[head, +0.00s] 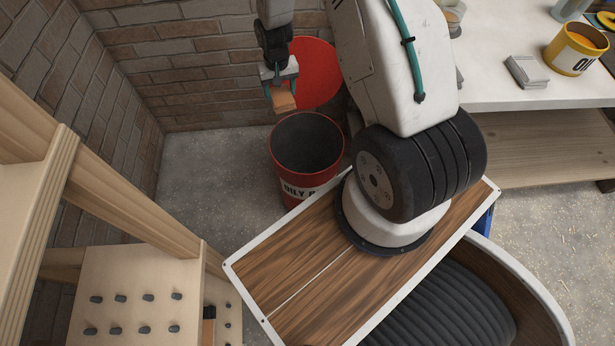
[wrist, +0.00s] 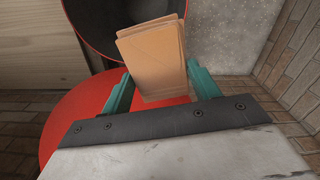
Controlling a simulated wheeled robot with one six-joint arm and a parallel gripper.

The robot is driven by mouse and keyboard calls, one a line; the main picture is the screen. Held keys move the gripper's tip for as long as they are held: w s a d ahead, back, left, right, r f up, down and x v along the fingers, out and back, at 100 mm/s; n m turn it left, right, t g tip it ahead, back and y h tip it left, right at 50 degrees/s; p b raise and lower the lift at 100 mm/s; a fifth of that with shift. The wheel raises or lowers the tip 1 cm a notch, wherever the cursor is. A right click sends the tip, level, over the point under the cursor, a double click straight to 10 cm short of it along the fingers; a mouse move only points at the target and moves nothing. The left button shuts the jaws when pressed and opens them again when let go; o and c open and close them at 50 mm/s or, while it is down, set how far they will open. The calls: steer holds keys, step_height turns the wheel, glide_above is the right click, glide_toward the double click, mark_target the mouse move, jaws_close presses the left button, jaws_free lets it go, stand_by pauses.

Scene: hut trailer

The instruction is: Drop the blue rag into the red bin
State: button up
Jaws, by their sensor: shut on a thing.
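My gripper (head: 280,80) is shut on a folded orange-tan rag (head: 284,99). No blue rag shows in either view. In the wrist view the folded rag (wrist: 152,52) sits between the teal fingers of my gripper (wrist: 158,80). The red bin (head: 291,185) stands on the floor below, its dark mouth open and its label partly hidden. In the head view the rag appears just above the far left of the bin's rim. In the wrist view the bin's mouth (wrist: 105,30) lies beyond the rag.
The red round lid (head: 318,75) stands up behind the bin, against the brick wall. A white workbench (head: 490,95) at the right carries a folded grey cloth (head: 527,72) and a yellow can (head: 577,50). Wooden shelving (head: 130,265) is at the left.

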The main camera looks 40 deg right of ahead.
steer(key=s+d+f+m, duration=0.1)
steer(key=s+d+f, duration=0.1)
steer(key=s+f, duration=0.3)
steer(key=s+d+f+m, duration=0.2)
steer(key=s+f, duration=0.2)
steer(key=f, duration=0.6)
steer(key=shift+s+d+f, duration=0.3)
steer(key=shift+s+d, duration=0.05)
steer(key=shift+s, duration=0.05)
steer(key=o, duration=1)
steer(key=shift+o, duration=0.2)
steer(key=shift+r, duration=0.15)
step_height(320, 180, up, 8)
steer(key=shift+f, duration=0.2)
steer(key=shift+s, duration=0.1)
